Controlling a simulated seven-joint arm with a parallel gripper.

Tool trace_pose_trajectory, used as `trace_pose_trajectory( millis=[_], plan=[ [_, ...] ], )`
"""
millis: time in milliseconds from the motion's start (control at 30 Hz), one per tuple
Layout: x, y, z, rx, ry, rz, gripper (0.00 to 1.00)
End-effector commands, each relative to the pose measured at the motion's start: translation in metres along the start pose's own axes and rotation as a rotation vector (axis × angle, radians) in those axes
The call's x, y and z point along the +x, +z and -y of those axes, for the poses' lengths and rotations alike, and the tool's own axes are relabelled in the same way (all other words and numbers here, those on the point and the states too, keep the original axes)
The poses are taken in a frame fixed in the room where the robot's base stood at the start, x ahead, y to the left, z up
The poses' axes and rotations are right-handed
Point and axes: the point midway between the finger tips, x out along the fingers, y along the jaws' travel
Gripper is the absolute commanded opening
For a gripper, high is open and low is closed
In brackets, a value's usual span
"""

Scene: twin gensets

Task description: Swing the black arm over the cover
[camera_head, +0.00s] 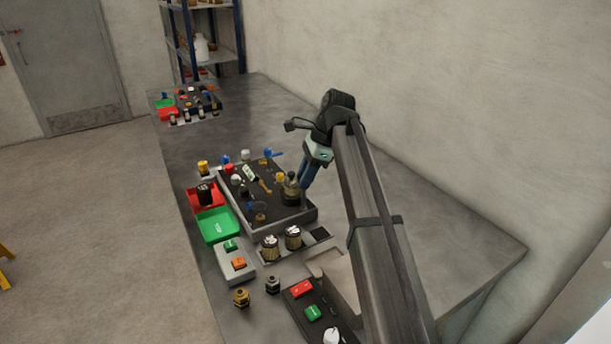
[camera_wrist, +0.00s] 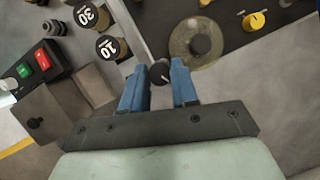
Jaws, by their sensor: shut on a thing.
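A round, dull brass cover (camera_wrist: 186,55) with a black knob on top sits at the edge of the black panel in the wrist view. In the head view the cover (camera_head: 291,194) stands at the panel's right end. My gripper (camera_wrist: 160,84) has its blue fingers around a small dark round knob (camera_wrist: 160,71), just beside the cover. I take this knob as part of the black arm; the rest of that arm cannot be made out. In the head view my gripper (camera_head: 305,184) points down close to the cover's right side, and its fingertips are partly hard to see.
The black panel (camera_head: 240,207) carries several knobs and valves. A red tray (camera_head: 193,196) and a green tray (camera_head: 218,226) lie left of it. Two capped cylinders (camera_head: 271,248) and a button box (camera_head: 313,312) stand in front. The grey bench is bare on the right.

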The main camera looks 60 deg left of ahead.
Motion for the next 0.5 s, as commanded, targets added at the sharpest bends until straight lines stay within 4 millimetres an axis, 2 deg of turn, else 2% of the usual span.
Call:
trace_pose_trajectory(
  millis=[200,500],
  plan=[
    [-0.0002,-0.0002,0.0030,-0.172,0.072,-0.001,0.00],
    [0.0005,0.0004,0.0031,-0.340,0.140,-0.001,0.00]
  ],
)
